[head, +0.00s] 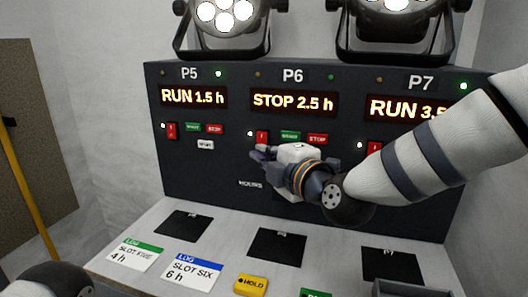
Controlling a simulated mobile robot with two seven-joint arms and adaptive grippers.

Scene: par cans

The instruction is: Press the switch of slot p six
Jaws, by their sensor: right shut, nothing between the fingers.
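Slot P6 (292,76) is the middle section of the dark panel, and its display (293,102) reads STOP 2.5 h. Below the display is a red rocker switch (262,137) with a small white light at its left. A green START button (290,135) and a red STOP button (318,139) sit to its right. My right gripper (259,153) is shut and empty, its fingertips just below the red switch in the picture. I cannot tell whether they touch the panel. The gripper hides the area under the P6 buttons. My left gripper is not in view.
P5's display (194,97) reads RUN 1.5 h; P7's display (407,108) begins RUN 3. My right forearm covers part of P7. Two lamps (224,16) (398,8) stand above. A LOG card (192,271) reading SLOT SIX 6 h and a yellow HOLD block (251,285) lie on the ledge.

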